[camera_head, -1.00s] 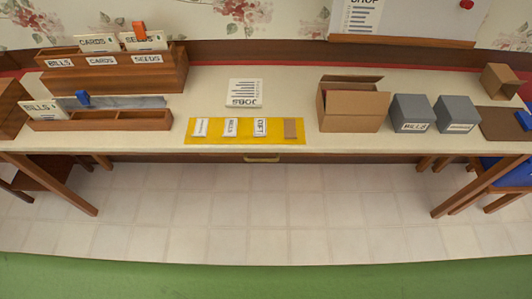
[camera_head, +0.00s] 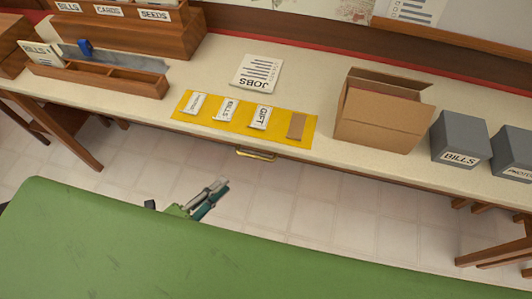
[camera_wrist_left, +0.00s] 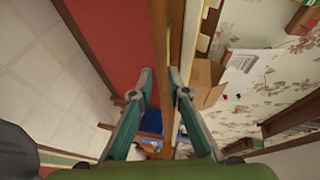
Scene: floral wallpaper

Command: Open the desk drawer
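The desk (camera_head: 345,170) has a drawer with a gold bar handle (camera_head: 256,154) under its front edge. The drawer front is in line with the desk edge and looks shut. My left gripper (camera_head: 221,186) is in front of the desk, below and left of the handle in the head view, apart from it. In the left wrist view, its two teal fingers (camera_wrist_left: 161,74) have a gap between them with nothing held. The brown desk front (camera_wrist_left: 176,60) lies beyond the fingertips there. My right gripper is not in view.
On the desktop are a yellow mat (camera_head: 281,141) with cards, a JOBS paper (camera_head: 257,73), an open cardboard box (camera_head: 378,115), grey boxes (camera_head: 459,140) and wooden card trays (camera_head: 130,80). The floor (camera_head: 310,205) under the desk's middle is clear. Desk legs (camera_head: 75,140) stand at the sides.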

